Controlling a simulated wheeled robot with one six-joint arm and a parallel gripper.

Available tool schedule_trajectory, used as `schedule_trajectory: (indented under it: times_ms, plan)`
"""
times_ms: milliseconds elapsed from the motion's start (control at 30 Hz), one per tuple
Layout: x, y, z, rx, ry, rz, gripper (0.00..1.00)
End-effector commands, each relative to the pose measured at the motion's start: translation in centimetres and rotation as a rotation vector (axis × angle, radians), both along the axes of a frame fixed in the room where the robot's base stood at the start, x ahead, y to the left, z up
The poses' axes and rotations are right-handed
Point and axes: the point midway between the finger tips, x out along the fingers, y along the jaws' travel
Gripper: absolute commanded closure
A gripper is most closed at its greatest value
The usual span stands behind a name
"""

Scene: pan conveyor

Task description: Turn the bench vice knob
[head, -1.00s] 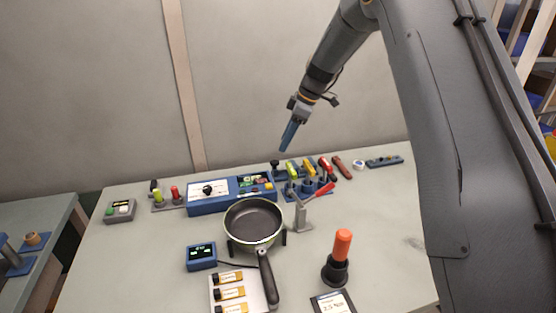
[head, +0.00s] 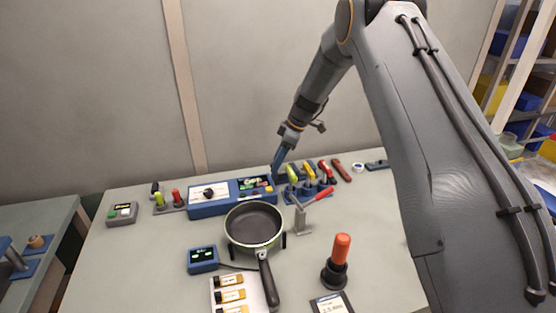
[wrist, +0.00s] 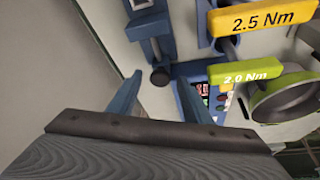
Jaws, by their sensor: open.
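In the wrist view, the blue bench vice (wrist: 150,25) has a dark round knob (wrist: 160,77) at its end. My gripper (wrist: 160,95) is open, with its two blue fingers on either side of the knob in the picture. No contact shows, and I cannot tell the depth between them. In the head view, my gripper (head: 278,170) points down at the back of the bench, by the right end of the blue control box (head: 210,207). It hides the knob there.
Yellow and green torque drivers (head: 310,168) stand close right of my gripper; their labelled handles fill the wrist view's right side. A pan (head: 254,222) sits in front on a stand. An orange-handled tool (head: 341,250) stands front right.

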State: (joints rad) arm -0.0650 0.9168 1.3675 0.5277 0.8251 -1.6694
Motion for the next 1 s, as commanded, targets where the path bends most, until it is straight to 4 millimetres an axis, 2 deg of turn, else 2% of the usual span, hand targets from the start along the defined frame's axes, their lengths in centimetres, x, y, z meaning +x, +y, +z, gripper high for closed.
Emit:
schedule_trajectory:
  times_ms: [100, 333, 667, 1000]
  plan:
    - [0.00, 0.03, 0.00, 0.000, 0.000, 0.000, 0.57]
    - [-0.01, 0.04, 0.02, 0.000, 0.000, 0.000, 0.96]
    - [-0.03, 0.06, 0.03, 0.000, -0.001, -0.042, 0.96]
    - [-0.27, 0.19, 0.00, 0.001, -0.002, -0.270, 0.96]
